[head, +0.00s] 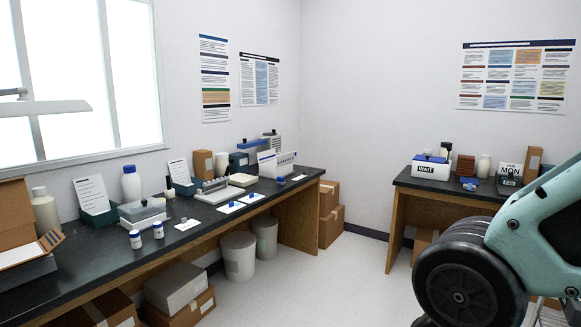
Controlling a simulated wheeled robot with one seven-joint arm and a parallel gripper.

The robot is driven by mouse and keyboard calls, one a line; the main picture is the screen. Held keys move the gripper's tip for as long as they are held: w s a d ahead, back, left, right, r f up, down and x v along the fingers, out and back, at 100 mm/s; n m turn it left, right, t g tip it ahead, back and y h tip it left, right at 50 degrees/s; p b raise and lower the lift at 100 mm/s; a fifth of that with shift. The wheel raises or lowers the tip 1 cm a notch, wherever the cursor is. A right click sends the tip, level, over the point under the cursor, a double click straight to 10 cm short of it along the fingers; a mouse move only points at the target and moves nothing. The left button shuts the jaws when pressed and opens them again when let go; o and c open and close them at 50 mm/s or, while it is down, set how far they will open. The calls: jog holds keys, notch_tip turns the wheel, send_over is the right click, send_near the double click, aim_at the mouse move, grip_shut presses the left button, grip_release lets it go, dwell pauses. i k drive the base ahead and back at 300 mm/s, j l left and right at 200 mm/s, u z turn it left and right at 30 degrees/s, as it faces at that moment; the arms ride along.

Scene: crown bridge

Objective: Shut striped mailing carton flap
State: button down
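The mailing carton (14,222) is at the far left on the dark bench, cut off by the picture's left edge. It is brown cardboard with an open, raised panel at the back. A smaller flap with dark stripes (51,240) sticks out at its right side. A white surface shows low in the carton. My gripper is out of view; only a teal and black part of my arm shows at the right, far from the carton.
The dark bench (106,258) runs along the left wall. A cream bottle (46,213), a card in a teal holder (95,198) and two small bottles (135,240) stand near the carton. A second bench (449,185) stands at the right. The floor between is clear.

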aim_at(270, 154)
jog(key=i, duration=4.1)
jog(key=i+l+u, duration=0.1)
jog(key=i+u, duration=0.2)
jog(key=i, duration=0.2)
jog(key=i+l+u, duration=0.25)
jog(key=i, duration=0.25)
